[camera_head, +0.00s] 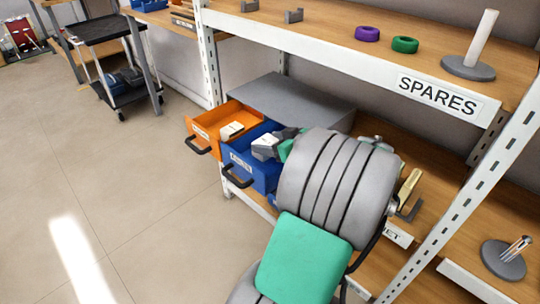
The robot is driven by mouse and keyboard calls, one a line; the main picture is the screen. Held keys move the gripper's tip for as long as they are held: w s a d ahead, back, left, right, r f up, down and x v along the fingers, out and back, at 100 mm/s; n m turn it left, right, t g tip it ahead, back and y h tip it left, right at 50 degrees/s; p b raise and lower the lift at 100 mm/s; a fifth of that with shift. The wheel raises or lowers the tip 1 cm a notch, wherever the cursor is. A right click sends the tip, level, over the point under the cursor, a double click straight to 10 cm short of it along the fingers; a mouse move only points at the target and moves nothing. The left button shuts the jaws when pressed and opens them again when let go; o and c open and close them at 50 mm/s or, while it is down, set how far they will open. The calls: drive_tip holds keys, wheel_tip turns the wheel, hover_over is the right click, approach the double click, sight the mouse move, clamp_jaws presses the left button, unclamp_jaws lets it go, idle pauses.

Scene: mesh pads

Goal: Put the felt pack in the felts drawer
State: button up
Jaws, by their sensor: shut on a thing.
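My gripper (277,142) is over the open blue drawer (238,168), partly hidden behind my grey and green arm. It is shut on a small white and grey block, which I take to be the felt pack (264,147). The pack is at or just above the blue drawer's opening; I cannot tell whether it touches the drawer. An orange drawer (203,126) is also open, just left of the blue one, with a whitish pack (232,130) inside. Both drawers have front labels too small to read, so I cannot tell which is for felts.
The drawers are in a grey cabinet (300,97) on the rack's lower shelf. A white rack post (211,60) stands behind the orange drawer. The SPARES shelf (440,93) overhangs at right. The floor at left is clear; a black cart (110,30) stands far back.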

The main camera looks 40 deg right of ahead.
drive_tip(key=shift+d+f+b, duration=0.2)
drive_tip(key=shift+f+b, duration=0.9)
drive_tip(key=shift+f, duration=0.9)
drive_tip(key=o, duration=1.4)
drive_tip(key=shift+r, duration=0.1)
drive_tip(key=shift+r+p, duration=0.4)
drive_tip(key=p+v, duration=0.3)
drive_tip(key=v, duration=0.8)
drive_tip(key=shift+s, duration=0.45)
